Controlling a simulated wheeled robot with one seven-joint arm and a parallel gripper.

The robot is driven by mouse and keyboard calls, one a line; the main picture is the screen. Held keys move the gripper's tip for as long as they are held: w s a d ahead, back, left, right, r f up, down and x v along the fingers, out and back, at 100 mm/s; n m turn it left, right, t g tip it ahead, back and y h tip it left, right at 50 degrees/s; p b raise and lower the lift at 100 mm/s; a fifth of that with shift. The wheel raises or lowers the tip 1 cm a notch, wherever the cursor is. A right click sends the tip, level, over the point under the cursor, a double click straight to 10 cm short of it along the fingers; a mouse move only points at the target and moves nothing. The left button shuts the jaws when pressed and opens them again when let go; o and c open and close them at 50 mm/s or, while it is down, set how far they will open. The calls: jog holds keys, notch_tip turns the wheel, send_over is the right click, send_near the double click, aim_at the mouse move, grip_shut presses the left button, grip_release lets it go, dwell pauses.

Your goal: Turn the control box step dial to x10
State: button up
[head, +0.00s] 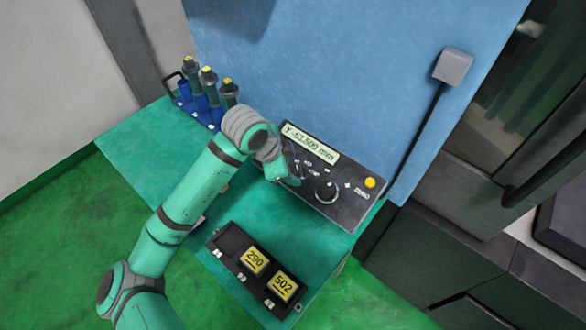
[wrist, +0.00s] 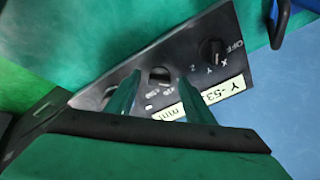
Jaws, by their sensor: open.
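The dark control box (head: 345,208) lies on the green bench and shows a "Y -53.500 mm" display. In the wrist view the control box (wrist: 235,80) appears upside down. The small black step dial (wrist: 160,75) shows between my two fingers, with white labels beside it; its pointer is too small to read. My gripper (head: 284,174) is open over the left part of the box in the head view and hides the small dials. In the wrist view my gripper (wrist: 157,88) has its fingers apart, one either side of the step dial. I cannot tell whether they touch it.
The axis dial (wrist: 211,52), marked OFF, X, Y, Z, is close to the step dial. A large black knob (head: 326,189) and a yellow button (head: 370,183) are on the box. A tray (head: 228,242) with yellow tags is in front; a tool rack (head: 185,105) stands behind left.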

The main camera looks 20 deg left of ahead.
jog(key=shift+w+d+f, duration=0.3)
jog(key=shift+f, duration=0.25)
jog(key=c, duration=1)
jog(key=shift+c, duration=0.2)
jog(key=shift+m, duration=0.3)
jog(key=m, duration=0.4)
jog(key=shift+w+m, duration=0.2)
jog(key=shift+m, duration=0.1)
jog(key=m, duration=0.4)
jog(key=shift+w+r+m+g, duration=0.1)
jog(key=shift+r+m+g, duration=0.05)
jog(key=shift+m+g, duration=0.2)
